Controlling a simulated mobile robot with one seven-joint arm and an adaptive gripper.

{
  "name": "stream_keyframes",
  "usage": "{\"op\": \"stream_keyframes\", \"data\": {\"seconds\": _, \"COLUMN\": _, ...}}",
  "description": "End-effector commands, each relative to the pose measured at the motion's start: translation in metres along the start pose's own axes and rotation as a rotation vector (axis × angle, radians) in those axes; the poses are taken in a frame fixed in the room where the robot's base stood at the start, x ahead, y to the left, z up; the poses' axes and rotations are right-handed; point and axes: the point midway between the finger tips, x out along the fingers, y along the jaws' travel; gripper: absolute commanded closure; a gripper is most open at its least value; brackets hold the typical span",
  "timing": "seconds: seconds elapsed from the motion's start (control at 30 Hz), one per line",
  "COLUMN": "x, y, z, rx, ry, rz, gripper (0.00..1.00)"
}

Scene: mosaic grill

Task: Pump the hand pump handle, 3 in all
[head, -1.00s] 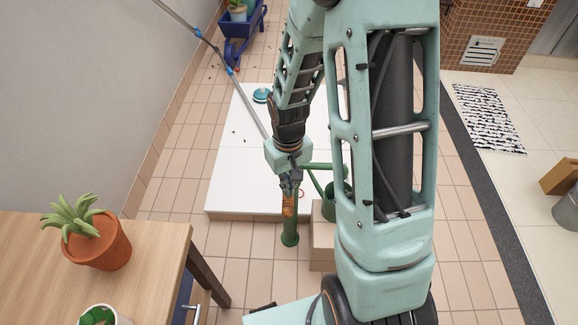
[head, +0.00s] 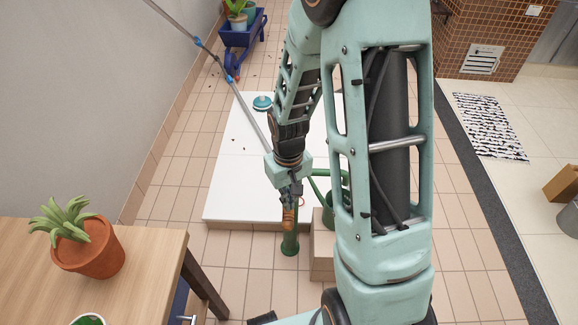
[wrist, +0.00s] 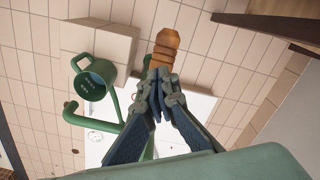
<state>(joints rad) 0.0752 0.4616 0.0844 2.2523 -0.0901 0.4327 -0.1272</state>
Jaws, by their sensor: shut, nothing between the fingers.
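The hand pump is a green upright post (head: 290,243) on the tiled floor in front of the white platform. Its handle ends in a ribbed orange-brown wooden grip (head: 288,216), which also shows in the wrist view (wrist: 165,45). My gripper (head: 292,198) points down at this grip from above. In the wrist view my gripper (wrist: 160,78) is shut, its fingertips together at the near end of the grip, not around it. I cannot tell whether they touch it. My gripper and wrist hide much of the pump head and handle.
A green watering can (wrist: 97,78) stands on a low tan box (head: 322,248) beside the pump. The white platform (head: 222,205) lies behind. A wooden table (head: 150,262) with a potted plant (head: 88,250) stands at left. A long grey pole (head: 175,22) leans across the back left.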

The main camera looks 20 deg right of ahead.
Motion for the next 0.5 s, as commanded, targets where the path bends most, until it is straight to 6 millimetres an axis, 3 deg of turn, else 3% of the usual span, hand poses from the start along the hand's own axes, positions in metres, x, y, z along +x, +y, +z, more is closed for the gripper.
{"op": "stream_keyframes", "data": {"seconds": 0.5, "x": -0.057, "y": 0.000, "z": -0.001, "rx": 0.000, "ry": 0.004, "rz": 0.000, "gripper": 1.00}}
